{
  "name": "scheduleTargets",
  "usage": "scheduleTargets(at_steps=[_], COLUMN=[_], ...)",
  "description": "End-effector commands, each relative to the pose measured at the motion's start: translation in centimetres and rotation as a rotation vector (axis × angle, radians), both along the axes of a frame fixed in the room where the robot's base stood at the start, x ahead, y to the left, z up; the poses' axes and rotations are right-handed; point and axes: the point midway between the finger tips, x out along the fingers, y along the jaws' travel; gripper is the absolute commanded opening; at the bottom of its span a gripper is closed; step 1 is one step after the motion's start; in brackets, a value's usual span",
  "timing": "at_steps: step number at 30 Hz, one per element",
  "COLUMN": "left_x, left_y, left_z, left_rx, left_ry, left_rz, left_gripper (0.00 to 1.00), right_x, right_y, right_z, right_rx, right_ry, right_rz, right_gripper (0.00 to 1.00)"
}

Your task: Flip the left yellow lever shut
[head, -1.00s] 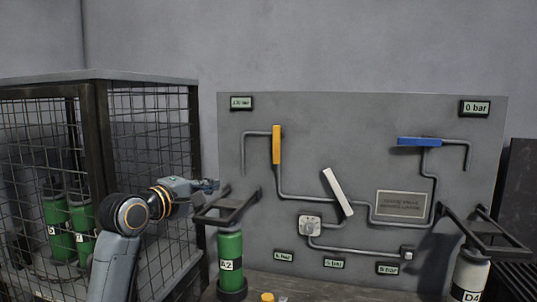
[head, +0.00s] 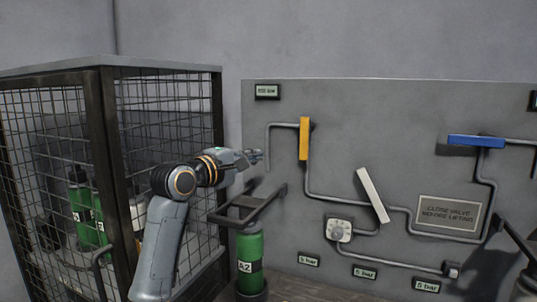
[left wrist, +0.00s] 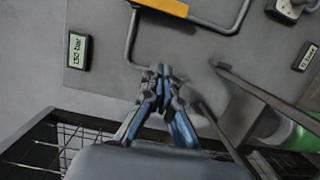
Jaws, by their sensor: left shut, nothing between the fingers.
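The left yellow lever (head: 304,138) stands upright on the grey panel, at the bend of a thin pipe. It also shows at the top edge of the left wrist view (left wrist: 166,7), partly cut off. My left gripper (head: 260,158) is shut and empty. It is left of the lever and apart from it, a little below the lever's middle, near the pipe's left end. In the left wrist view its closed fingertips (left wrist: 160,72) lie close to the pipe; I cannot tell whether they touch it. My right gripper is not in view.
A blue lever (head: 490,142) lies horizontal at right and a white lever (head: 372,195) slants mid-panel. A green cylinder (head: 250,262) stands in a bracket (head: 262,205) below my left gripper. A mesh cage (head: 108,90) stands at left.

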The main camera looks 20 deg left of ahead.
Motion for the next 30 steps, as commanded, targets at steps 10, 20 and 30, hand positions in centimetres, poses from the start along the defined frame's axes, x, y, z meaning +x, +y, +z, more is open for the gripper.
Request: scheduleTargets(at_steps=[10, 20, 30], left_x=[6.6, 8.3, 8.2], left_y=[-2.0, -5.6, -6.5], left_z=[0.3, 0.1, 0.0], left_rx=[0.0, 0.002, 0.002], left_ry=[0.002, 0.0, -0.001], left_rz=[-0.001, -0.002, 0.0], left_gripper=[0.0, 0.0, 0.0], right_x=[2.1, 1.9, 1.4], right_y=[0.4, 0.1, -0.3], right_z=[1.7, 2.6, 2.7], right_rx=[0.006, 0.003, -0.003], right_ry=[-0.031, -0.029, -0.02], right_rz=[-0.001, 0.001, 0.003], right_gripper=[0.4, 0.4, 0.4])
